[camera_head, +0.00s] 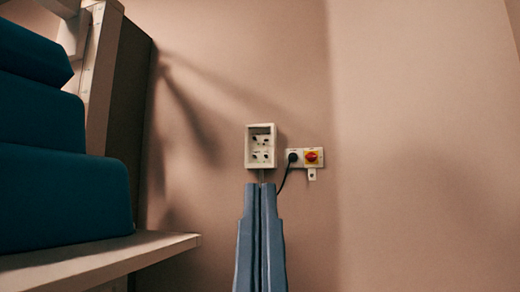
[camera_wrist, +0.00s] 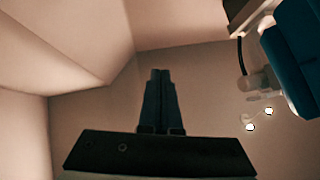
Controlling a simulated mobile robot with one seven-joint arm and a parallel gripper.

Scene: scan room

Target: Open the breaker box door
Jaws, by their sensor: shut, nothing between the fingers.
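The breaker box (camera_head: 261,146) is a small white box on the wall in the head view, with a raised pale frame and several dark round parts on its face. I cannot make out a separate door or handle on it. My gripper (camera_head: 259,187) points up from the bottom of the head view, its two blue-grey fingers together and empty. Its tips appear just below the box's lower edge, and I cannot tell how far in front of the wall they are. The wrist view shows the shut fingers (camera_wrist: 160,73) but not the box.
Right of the box is a white socket plate with a black plug (camera_head: 292,157) and cable, and a red-and-yellow rotary switch (camera_head: 312,157). At the left, teal cushions (camera_head: 60,200) rest on a pale ledge (camera_head: 130,252). The wall at right is bare.

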